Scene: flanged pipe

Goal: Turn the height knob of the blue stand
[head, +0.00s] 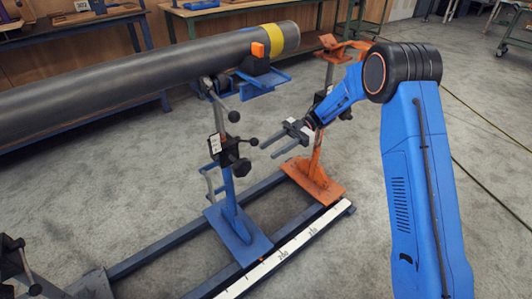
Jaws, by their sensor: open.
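The blue stand (230,208) rises from a blue base plate on the floor rails and has a grey upper post under the pipe. A black clamp block with dark knobs (240,165) sits at its mid-height.
A grey pipe (120,84) with a yellow band lies above the blue stand. An orange stand (318,170) is close behind my gripper. Rails with a white scale (285,250) run along the floor. Workbenches (225,12) line the back. Floor is clear at lower right.

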